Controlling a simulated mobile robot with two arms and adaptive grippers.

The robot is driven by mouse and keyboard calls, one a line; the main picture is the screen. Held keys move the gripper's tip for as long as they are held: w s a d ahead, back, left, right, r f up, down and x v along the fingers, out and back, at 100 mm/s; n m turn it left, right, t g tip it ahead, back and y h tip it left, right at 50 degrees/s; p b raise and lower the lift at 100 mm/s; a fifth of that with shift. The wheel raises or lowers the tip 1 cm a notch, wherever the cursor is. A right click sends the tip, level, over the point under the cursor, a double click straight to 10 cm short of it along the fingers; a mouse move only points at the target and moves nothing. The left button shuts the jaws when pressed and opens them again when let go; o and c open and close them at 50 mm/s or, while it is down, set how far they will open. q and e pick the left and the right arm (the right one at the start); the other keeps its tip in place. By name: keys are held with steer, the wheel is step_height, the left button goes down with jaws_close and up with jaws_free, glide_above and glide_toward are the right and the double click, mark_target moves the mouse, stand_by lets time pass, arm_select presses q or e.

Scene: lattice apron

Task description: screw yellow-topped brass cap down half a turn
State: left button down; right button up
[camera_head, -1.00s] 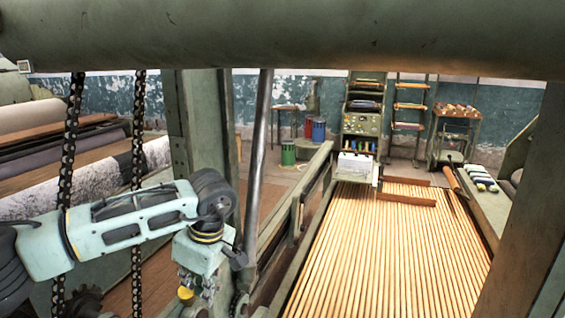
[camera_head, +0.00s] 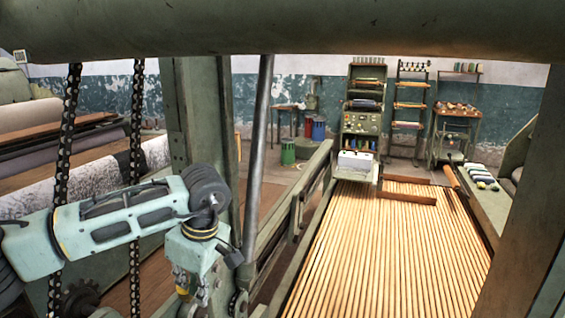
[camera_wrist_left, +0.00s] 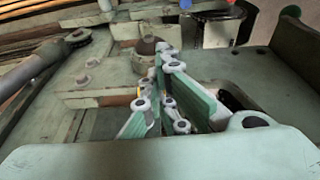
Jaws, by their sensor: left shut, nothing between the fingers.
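The yellow top of the brass cap (camera_head: 182,290) shows only as a small patch at the lower left of the head view, partly hidden by my left gripper (camera_head: 187,296). In the left wrist view, specks of yellow show among the green-padded fingers of my left gripper (camera_wrist_left: 160,75); the brass body cannot be made out. The left gripper points down at the cap, shut with nothing held. Whether its fingertips touch the cap cannot be told. My right gripper is not in view.
A green post (camera_head: 195,110), a slanted steel rod (camera_head: 257,150) and hanging chains (camera_head: 136,120) stand close around the left arm. A thick beam (camera_head: 280,30) crosses the top. Slatted wooden rows (camera_head: 390,250) fill the right; shelves (camera_head: 362,110) stand at the back.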

arm_select(q)
steer(key=shift+s, duration=0.15)
steer(key=a+p+v, duration=0.1)
steer(key=p+v, duration=0.2)
steer(key=v, duration=0.3)
stand_by(0.3)
steer(key=shift+d+r, duration=0.1)
steer(key=shift+d, duration=0.1)
